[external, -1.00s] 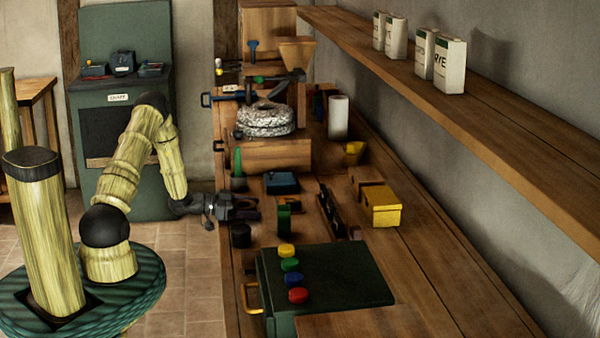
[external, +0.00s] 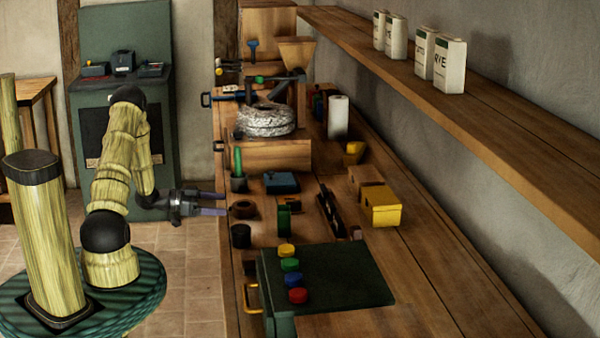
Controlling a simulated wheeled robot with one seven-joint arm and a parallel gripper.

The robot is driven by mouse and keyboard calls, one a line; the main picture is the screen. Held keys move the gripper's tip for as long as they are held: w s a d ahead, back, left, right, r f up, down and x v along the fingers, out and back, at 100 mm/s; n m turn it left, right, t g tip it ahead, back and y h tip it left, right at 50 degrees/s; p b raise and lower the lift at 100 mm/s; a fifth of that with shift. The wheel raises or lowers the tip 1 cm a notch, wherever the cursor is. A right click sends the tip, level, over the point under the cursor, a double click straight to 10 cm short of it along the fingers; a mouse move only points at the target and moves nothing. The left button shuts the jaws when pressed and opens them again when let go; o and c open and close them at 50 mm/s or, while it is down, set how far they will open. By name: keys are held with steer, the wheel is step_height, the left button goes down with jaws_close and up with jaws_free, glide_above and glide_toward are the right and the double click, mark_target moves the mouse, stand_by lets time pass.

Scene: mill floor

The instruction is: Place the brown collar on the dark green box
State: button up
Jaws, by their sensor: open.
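The brown collar (external: 243,209) is a short dark-brown ring lying on the bench near its left edge. My gripper (external: 226,203) is open and empty, with its two fingers pointing right. Its fingertips are just left of the collar, with the collar outside the jaws; I cannot tell whether they touch it. The large dark green box (external: 345,272) stands at the near end of the bench. It has a flat top, several coloured knobs along its left side and a yellow handle.
A black cylinder (external: 240,236) stands just in front of the collar. A small green block (external: 284,219) is to its right, and a dark blue box (external: 281,183) is behind. A yellow box (external: 381,206) stands farther right. Most of the green box's top is clear.

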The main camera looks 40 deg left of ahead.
steer(key=v, duration=0.7)
stand_by(0.5)
steer(key=w+d+r+n+g+y, duration=0.25)
steer(key=w+n+y, duration=0.2)
steer(key=y, duration=0.55)
steer(key=s+d+r+n+g, duration=0.1)
steer(key=s+d+n+g, duration=0.1)
steer(key=s+d, duration=0.4)
steer(key=s+d+r+n+g+y, duration=0.1)
steer(key=s+d+g, duration=0.3)
steer(key=s, duration=0.7)
steer(key=d+r+n, duration=0.1)
steer(key=d, duration=0.1)
steer(key=shift+s+d, duration=0.15)
steer(key=shift+d, duration=0.2)
steer(key=shift+o, duration=0.4)
steer(key=shift+n, duration=0.25)
